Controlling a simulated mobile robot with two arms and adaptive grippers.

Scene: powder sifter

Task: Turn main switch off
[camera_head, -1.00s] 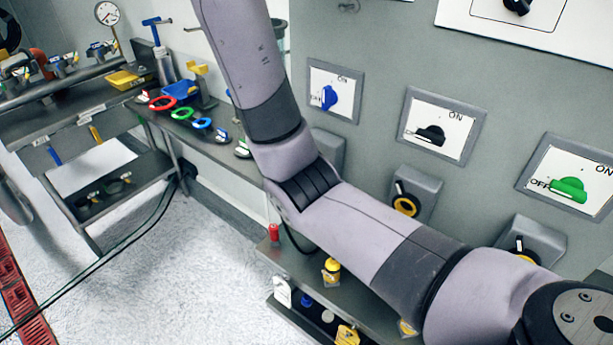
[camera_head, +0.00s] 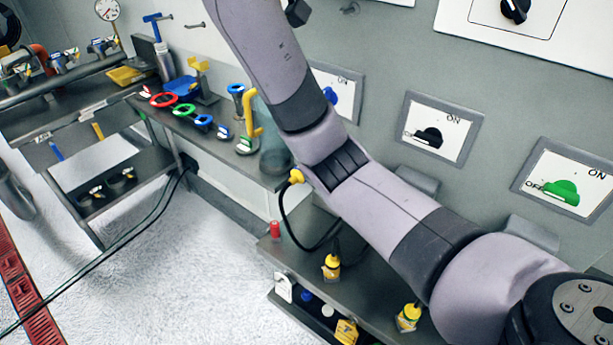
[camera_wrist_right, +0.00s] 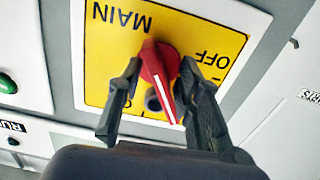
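The main switch is a red handle (camera_wrist_right: 160,75) with a white stripe, on a yellow plate (camera_wrist_right: 110,70) marked MAIN and OFF in the right wrist view. The lettering appears upside down there. The stripe points to the lower edge of the plate, not at the OFF mark. A label below the handle is mostly hidden. My right gripper (camera_wrist_right: 161,72) has one finger on each side of the handle, close to it and spread apart; I cannot tell whether either finger touches it. The main switch does not show in the head view. My left gripper is in neither view.
Blue, black (camera_head: 430,137) and green (camera_head: 562,192) ON/OFF switches sit on the grey wall panel beside my right arm. A low shelf (camera_head: 350,275) with small yellow items stands below it. A tool bench (camera_head: 160,115) stands at left; the floor between is mostly clear.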

